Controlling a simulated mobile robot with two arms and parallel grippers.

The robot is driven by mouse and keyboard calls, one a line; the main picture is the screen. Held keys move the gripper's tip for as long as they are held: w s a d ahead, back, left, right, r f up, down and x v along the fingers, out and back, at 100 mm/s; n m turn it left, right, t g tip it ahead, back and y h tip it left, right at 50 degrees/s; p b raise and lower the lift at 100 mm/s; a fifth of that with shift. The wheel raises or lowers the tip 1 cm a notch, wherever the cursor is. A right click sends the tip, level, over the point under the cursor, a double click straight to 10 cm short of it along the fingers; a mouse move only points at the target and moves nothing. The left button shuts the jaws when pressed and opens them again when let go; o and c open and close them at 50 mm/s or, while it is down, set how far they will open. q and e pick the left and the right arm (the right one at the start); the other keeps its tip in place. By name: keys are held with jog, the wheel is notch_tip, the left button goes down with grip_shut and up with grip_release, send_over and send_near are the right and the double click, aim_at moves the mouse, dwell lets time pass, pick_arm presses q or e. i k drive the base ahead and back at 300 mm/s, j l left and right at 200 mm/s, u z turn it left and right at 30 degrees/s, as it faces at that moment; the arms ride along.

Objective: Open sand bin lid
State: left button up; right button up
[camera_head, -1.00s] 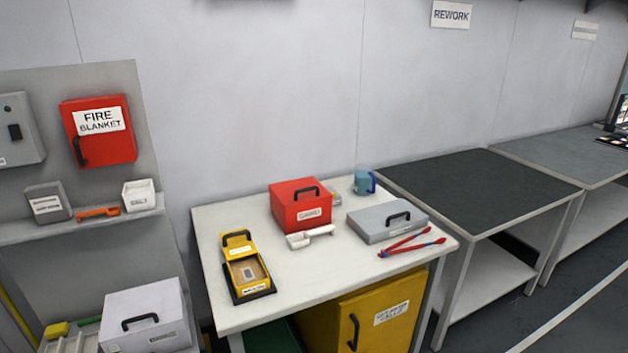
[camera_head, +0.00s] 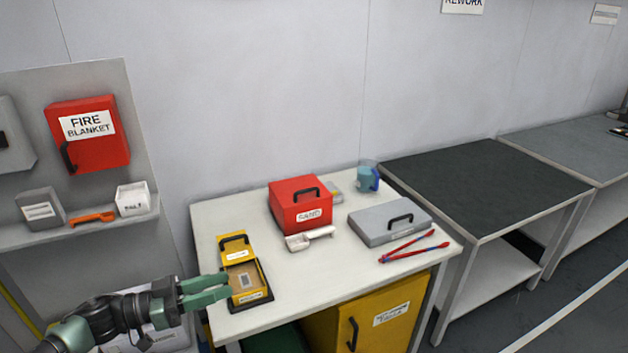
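The red sand bin (camera_head: 287,214) stands on the white table, with a "SAND" label on its front and a black handle (camera_head: 306,193) on its lid. The lid is shut. My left gripper (camera_head: 226,288) reaches in from the lower left over the table's left edge, in front of the yellow tray. Its green fingers are apart with a gap between them, and nothing shows between them. It is well to the left of the sand bin and not touching it. My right gripper is not in view.
A white scoop (camera_head: 309,238) lies before the bin. The front middle of the white table (camera_head: 330,268) is clear.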

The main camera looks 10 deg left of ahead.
aim_at(299, 185)
jog(key=i, duration=1.7)
